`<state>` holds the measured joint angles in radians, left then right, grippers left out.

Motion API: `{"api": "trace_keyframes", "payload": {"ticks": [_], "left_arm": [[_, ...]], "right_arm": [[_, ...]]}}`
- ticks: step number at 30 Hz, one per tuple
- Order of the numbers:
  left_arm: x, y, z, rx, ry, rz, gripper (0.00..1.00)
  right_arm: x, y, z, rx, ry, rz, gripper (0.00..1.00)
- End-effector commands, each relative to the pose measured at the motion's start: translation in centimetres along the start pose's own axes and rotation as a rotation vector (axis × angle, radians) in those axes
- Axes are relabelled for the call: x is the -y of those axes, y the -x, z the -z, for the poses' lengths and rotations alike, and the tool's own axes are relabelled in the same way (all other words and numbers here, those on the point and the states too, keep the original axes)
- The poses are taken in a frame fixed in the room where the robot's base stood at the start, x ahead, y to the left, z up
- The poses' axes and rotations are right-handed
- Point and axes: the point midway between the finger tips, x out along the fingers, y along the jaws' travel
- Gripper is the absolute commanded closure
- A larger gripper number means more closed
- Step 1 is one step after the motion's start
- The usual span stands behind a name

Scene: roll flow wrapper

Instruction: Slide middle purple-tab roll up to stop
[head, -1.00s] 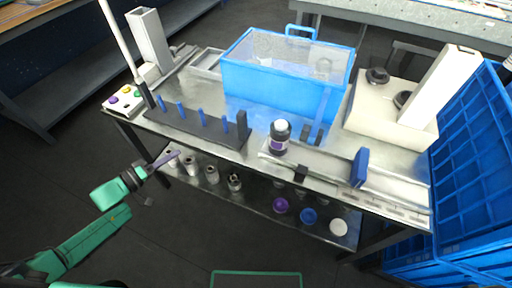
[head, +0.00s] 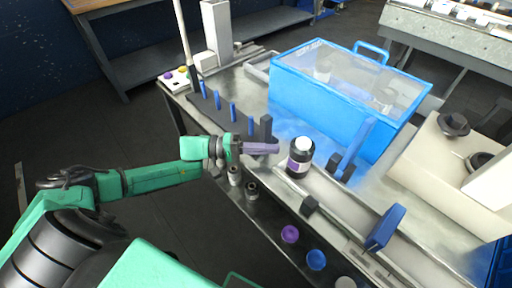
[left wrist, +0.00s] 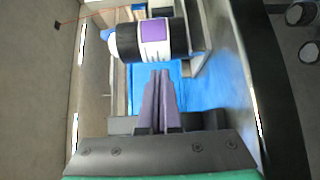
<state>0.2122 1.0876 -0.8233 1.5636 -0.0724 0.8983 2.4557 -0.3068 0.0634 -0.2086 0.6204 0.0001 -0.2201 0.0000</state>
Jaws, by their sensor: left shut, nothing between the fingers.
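The purple-tab roll (head: 299,158) is a dark cylinder with a white top and a purple and white label. It stands at the left end of the metal rail on the table. It also shows in the left wrist view (left wrist: 150,40), just beyond my fingertips. My left gripper (head: 276,148) has purple fingers, shut and empty. Its tips are just left of the roll; I cannot tell whether they touch. In the left wrist view the shut fingers (left wrist: 159,76) point at the roll's side. My right gripper is not in view.
A blue clear-lidded bin (head: 345,95) stands behind the roll. A dark rack with blue posts (head: 233,112) is to the left. A blue stop plate (head: 385,228) stands farther right along the rail. Purple (head: 290,233) and blue (head: 316,260) caps sit on the lower shelf.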

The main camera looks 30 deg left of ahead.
Motion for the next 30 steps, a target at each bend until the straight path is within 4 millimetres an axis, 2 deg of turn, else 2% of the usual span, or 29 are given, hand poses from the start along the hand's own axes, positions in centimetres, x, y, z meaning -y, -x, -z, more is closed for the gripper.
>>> {"api": "trace_keyframes", "payload": {"ticks": [3,6,16,19,23,27,30], "left_arm": [[0.0,-1.8,0.0,0.000,0.000,-0.002,1.00],[0.0,-2.5,0.0,-0.001,-0.001,0.000,1.00],[0.0,-2.7,0.0,-0.001,0.000,0.002,1.00],[-0.3,-3.2,-0.5,0.000,0.001,0.000,1.00],[-1.0,-5.0,-2.3,0.001,0.006,-0.002,1.00],[-1.1,-8.0,-5.2,0.001,0.006,-0.003,1.00],[-0.8,-9.9,-7.2,0.001,0.005,-0.003,1.00]], "right_arm": [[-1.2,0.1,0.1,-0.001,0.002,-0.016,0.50],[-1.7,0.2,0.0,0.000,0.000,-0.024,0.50],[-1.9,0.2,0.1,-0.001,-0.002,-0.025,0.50],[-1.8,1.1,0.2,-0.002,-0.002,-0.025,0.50],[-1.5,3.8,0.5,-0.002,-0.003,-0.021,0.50],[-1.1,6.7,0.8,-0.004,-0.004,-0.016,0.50],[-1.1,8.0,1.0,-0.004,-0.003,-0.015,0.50]]}}
